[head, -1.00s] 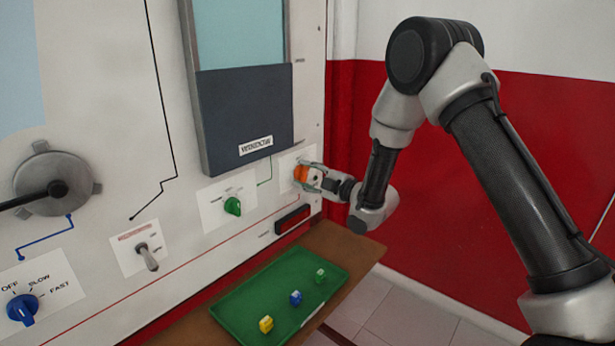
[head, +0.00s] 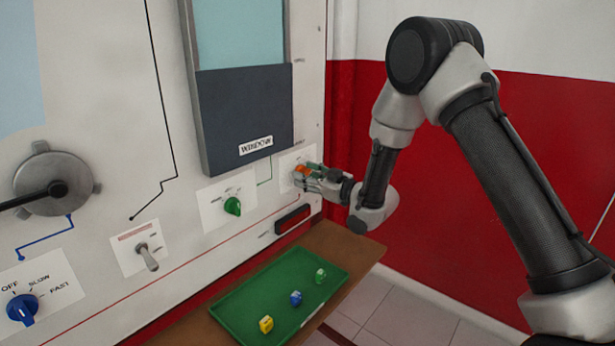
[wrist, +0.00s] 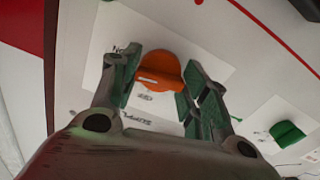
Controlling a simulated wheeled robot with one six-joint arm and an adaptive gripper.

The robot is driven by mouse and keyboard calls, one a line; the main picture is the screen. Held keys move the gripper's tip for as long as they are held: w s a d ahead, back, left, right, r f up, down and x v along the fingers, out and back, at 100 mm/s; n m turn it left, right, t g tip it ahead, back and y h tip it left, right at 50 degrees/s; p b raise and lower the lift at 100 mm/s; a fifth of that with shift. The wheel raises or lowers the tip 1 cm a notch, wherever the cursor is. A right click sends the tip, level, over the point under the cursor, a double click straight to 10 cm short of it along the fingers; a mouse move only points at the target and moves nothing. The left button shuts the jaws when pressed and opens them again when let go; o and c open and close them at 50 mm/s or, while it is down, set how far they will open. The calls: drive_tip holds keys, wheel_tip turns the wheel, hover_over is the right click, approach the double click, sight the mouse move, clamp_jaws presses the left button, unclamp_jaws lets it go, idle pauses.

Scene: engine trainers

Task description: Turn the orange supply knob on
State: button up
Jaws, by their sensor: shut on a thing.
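The orange supply knob (head: 300,171) is on a white label plate at the right end of the panel. In the wrist view the orange knob (wrist: 160,72) shows between my fingers, with its grip bar across the gap and part of the word "SUPPLY" on the label below it. My gripper (head: 306,174) is at the panel, shut on the knob; its two green-padded fingers (wrist: 160,88) stand on either side of it. The knob's pointer mark and the setting it points at are hard to read.
A green knob (head: 232,206) sits left of the orange one. A toggle switch (head: 148,257) and a blue knob (head: 22,309) are farther left. A dark slot (head: 293,219) is below. A green tray (head: 226,319) with small coloured blocks lies on a wooden shelf (head: 350,247).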

drive_tip(key=shift+f+m, duration=0.1)
drive_tip(key=shift+m, duration=0.9)
drive_tip(key=o, duration=1)
drive_tip(key=shift+d, duration=0.1)
drive_tip(key=v, duration=1.2)
